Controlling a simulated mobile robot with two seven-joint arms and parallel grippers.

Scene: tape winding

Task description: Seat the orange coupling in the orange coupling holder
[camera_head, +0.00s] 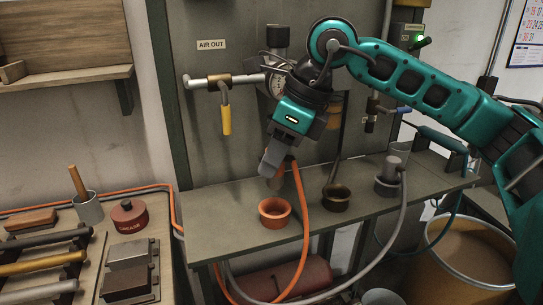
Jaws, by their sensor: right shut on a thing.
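The orange coupling holder (274,220) is a round orange cup on the front part of the metal bench. My right gripper (270,165) points down just above it and is shut on the orange coupling (276,183). The orange hose (302,215) runs from beside the gripper and loops over the bench's front edge. My left gripper is not in view.
A dark brass-coloured holder (336,202) and a grey holder (387,187) with a grey coupling stand to the right. A yellow-handled valve (226,120) and gauge are on the panel behind. Bare bench (215,215) lies left of the orange cup.

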